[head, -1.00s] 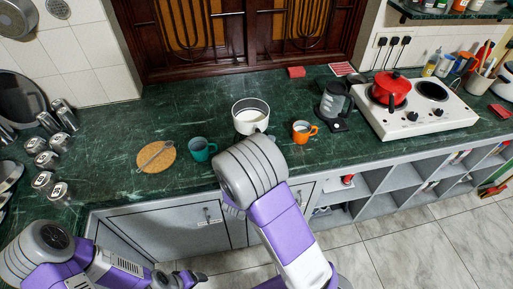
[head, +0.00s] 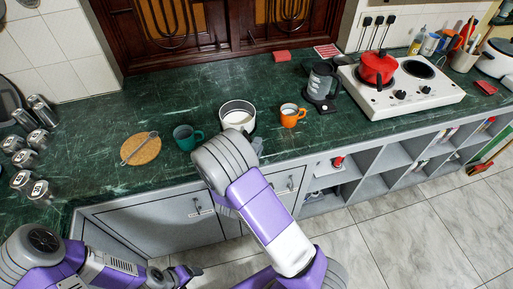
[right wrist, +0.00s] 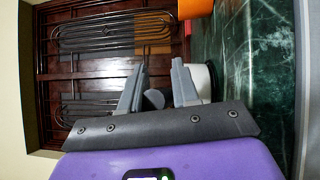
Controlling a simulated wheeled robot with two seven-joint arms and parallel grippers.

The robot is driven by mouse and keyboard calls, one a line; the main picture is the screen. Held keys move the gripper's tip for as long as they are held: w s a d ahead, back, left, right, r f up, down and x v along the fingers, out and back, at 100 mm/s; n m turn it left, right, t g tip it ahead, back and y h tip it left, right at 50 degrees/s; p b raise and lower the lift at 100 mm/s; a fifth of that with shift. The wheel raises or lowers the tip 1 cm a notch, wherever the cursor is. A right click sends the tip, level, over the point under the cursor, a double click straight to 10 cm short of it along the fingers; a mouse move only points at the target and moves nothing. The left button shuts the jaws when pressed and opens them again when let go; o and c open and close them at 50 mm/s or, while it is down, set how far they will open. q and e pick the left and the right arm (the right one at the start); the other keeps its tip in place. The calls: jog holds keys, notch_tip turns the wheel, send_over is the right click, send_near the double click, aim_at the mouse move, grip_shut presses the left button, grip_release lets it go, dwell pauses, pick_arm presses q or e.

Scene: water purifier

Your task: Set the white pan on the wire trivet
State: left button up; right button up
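The white pan (head: 237,118), with a dark rim, stands on the green counter between a teal mug and an orange mug. My right gripper is mostly hidden behind its wrist in the head view, just in front of the pan. In the right wrist view, its fingers (right wrist: 158,84) are apart, with a grey rounded handle end (right wrist: 153,99) between them and part of the white pan (right wrist: 203,78) behind. I cannot clearly make out a wire trivet; a round cork mat (head: 146,153) with a thin grey item on it lies left of the mugs. My left gripper (head: 182,275) is low, away from the counter.
The teal mug (head: 186,138) and orange mug (head: 291,115) stand close on either side of the pan. A kettle (head: 320,85) and a hob (head: 405,86) with a red pot (head: 378,67) are to the right. Metal canisters (head: 27,150) stand at the far left.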

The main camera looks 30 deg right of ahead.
jog(key=o, duration=0.5)
jog(key=shift+c, duration=0.2)
jog(key=shift+a+r, duration=0.1)
jog(key=p+v, duration=0.2)
jog(key=v, duration=0.9)
notch_tip(320, 180, down, 19)
jog(key=s+a+m+g+y, duration=0.2)
jog(key=m+g+y, duration=0.35)
jog(key=y, duration=0.55)
jog(key=s+a+f+m+g+y, duration=0.4)
jog(key=s+a+m+g+y, duration=0.1)
jog(key=s, duration=0.6)
jog(key=a+g+y, duration=0.1)
jog(key=a+y, duration=0.1)
jog(key=y, duration=0.1)
jog(key=shift+s+f+m, duration=0.2)
jog(key=shift+s+m, duration=0.15)
